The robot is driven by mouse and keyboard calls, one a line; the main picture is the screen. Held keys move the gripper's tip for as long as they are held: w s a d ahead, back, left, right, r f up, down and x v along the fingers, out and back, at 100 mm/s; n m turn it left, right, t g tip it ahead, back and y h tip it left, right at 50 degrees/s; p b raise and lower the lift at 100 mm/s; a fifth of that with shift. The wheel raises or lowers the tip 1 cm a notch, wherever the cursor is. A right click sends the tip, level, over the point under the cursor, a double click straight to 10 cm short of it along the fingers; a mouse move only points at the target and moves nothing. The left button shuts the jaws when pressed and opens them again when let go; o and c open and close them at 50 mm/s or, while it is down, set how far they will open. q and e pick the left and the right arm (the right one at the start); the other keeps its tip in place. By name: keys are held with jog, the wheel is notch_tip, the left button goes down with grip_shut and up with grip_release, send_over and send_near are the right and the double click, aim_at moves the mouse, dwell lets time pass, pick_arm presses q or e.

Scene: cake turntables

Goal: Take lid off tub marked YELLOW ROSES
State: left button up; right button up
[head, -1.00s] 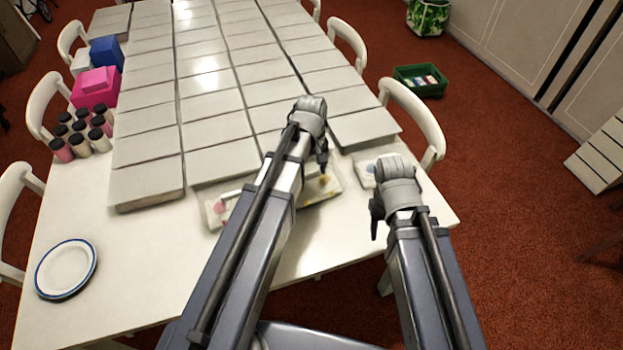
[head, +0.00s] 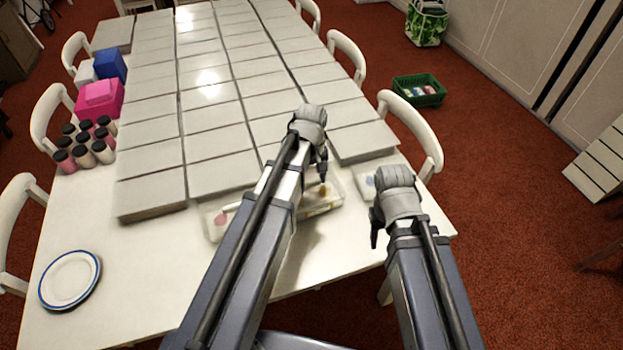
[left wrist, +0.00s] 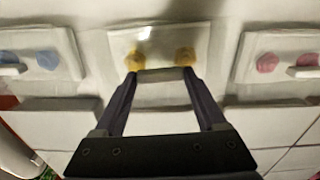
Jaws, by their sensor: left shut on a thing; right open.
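The tub with yellow roses (head: 326,199) stands at the table's near edge, partly behind my left arm. In the left wrist view its top (left wrist: 150,36) shows two yellow roses. My left gripper (head: 323,180) points down over this tub. In the left wrist view, my left gripper (left wrist: 160,75) is shut on the pale handle bar of the lid, which spans between its fingertips. I cannot tell whether the lid is clear of the tub. My right gripper (head: 374,228) is open and empty, to the right of the tub and near the table's front edge.
A pink-rose tub (head: 219,220) stands on the left and a blue-rose tub (head: 366,184) on the right. Flat pale boxes (head: 150,190) cover the table behind. A plate (head: 70,279) lies at front left. Bottles (head: 83,148) stand at left.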

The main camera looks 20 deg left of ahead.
aim_at(311, 182)
pick_arm(q)
notch_tip(311, 182, up, 8)
jog(key=p, duration=0.7)
